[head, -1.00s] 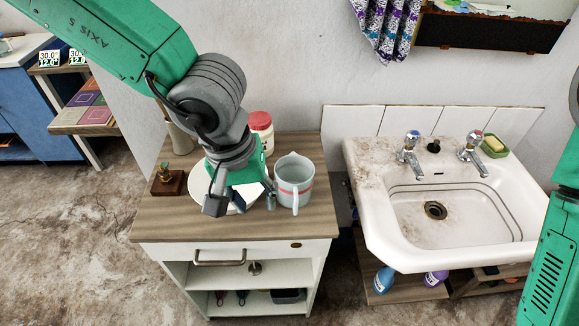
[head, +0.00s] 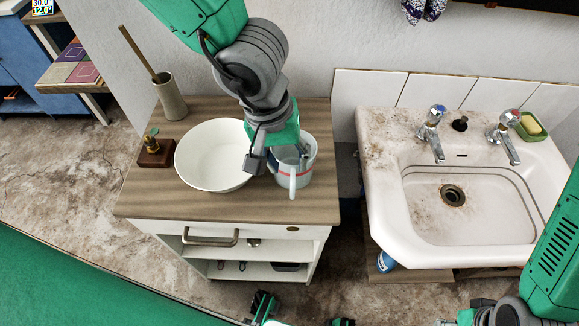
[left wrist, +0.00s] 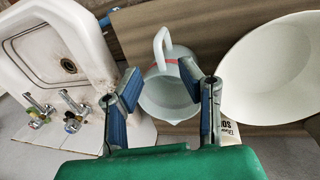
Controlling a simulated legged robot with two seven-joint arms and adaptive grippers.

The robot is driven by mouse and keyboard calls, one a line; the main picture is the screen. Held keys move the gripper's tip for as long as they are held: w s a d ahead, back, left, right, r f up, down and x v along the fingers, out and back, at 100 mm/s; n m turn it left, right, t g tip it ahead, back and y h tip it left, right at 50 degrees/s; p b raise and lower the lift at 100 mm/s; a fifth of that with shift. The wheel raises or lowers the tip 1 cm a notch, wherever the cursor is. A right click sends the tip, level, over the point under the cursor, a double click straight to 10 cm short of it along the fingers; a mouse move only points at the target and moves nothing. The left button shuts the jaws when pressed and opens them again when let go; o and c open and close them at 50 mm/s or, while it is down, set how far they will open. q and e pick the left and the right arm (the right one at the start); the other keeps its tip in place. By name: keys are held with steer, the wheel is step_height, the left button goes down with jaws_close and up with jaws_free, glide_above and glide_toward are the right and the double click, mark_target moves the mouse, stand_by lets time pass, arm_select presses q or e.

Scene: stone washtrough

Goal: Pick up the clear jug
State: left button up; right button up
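The clear jug (head: 304,180), pale and see-through with a red band, stands upright on the wooden top of the cabinet, its handle facing me. My left gripper (head: 290,155) is over the jug in the head view and hides part of its rim. In the left wrist view the jug (left wrist: 170,95) shows beyond the two spread fingers (left wrist: 162,92), nearer the right-hand one. The left gripper is open and holds nothing. My right arm comes in at the lower right. Parts at the bottom edge may be its gripper, but its fingers are not clear.
A white bowl (head: 212,155) stands close left of the jug. A brush in a holder (head: 170,98) and a small brown wooden block with a brass-coloured piece (head: 155,153) are further left. The stained sink (head: 400,190) is to the right, past a gap.

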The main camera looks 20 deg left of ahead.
mark_target(292, 174)
arm_select(q)
steer(key=shift+w+d+f, duration=0.2)
steer(key=shift+d+f, duration=0.45)
steer(key=shift+d, duration=0.05)
steer(key=f, duration=0.1)
steer(key=f+b, duration=0.2)
steer(key=shift+w+f, duration=0.25)
steer(key=shift+f, duration=0.15)
steer(key=shift+a+f, duration=0.25)
steer(key=shift+f, duration=0.05)
steer(key=shift+a, duration=0.35)
steer(key=shift+s, duration=0.1)
steer(key=c, duration=0.6)
steer(key=shift+d, duration=0.35)
jaws_close()
steer(key=shift+d+r, duration=0.1)
steer(key=shift+d, duration=0.2)
arm_select(e)
steer(key=shift+w+d+f, duration=0.1)
steer(key=shift+d+f, duration=0.2)
steer(key=shift+f, duration=0.4)
steer(key=shift+d+f, duration=0.3)
steer(key=shift+f, duration=0.4)
